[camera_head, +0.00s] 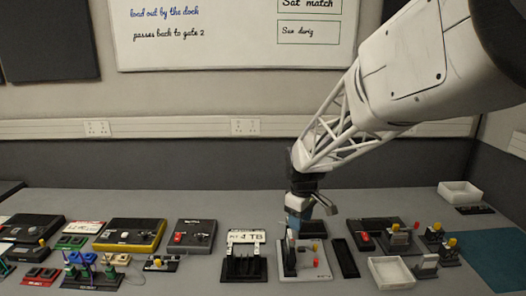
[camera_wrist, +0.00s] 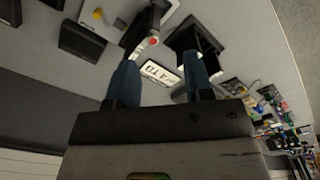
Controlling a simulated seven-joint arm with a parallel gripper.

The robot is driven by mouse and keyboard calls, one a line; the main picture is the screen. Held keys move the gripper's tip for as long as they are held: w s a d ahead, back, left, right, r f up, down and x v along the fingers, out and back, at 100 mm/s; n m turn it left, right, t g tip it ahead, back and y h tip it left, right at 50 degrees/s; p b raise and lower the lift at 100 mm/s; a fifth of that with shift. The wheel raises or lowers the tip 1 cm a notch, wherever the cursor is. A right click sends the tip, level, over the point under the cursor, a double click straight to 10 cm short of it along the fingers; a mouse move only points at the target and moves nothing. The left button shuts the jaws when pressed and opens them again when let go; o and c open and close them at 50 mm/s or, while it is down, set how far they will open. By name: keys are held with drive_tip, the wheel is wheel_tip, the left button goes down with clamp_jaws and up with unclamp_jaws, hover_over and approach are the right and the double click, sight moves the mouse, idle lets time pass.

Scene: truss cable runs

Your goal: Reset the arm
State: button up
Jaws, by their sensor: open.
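My gripper (camera_head: 298,218) hangs from my white truss arm over the middle of the grey table in the head view. In the wrist view its two blue fingers (camera_wrist: 160,82) stand apart with nothing held between them. Below and close to it is a light grey plate with an upright lever and red parts (camera_head: 312,262). A black stand with a white "4 TB" label (camera_head: 244,262) is just left of it. In the wrist view that label (camera_wrist: 160,73) shows beyond and between the fingers. I cannot tell whether the fingers touch the lever.
A black slotted block (camera_head: 344,258) and an open white tray (camera_head: 390,272) lie to the right. Another white tray (camera_head: 459,192) is at the back right, near a teal mat (camera_head: 498,258). Several devices and connector boards, including a yellow-edged box (camera_head: 130,235), crowd the left.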

drive_tip(key=s+d+r+m, duration=0.2)
drive_tip(key=s+m, duration=0.1)
drive_tip(key=s, duration=0.8)
drive_tip(key=s+d+r+m+t, duration=0.1)
drive_tip(key=s+d+r+m, duration=0.1)
drive_tip(key=s, duration=0.9)
drive_tip(key=s+d+r+m+t, duration=0.1)
drive_tip(key=s+m, duration=0.4)
drive_tip(key=s, duration=0.6)
wheel_tip(320, 180, up, 2)
drive_tip(key=shift+s+d+r, duration=0.15)
drive_tip(key=shift+d+r, duration=0.05)
drive_tip(key=shift+d, duration=0.6)
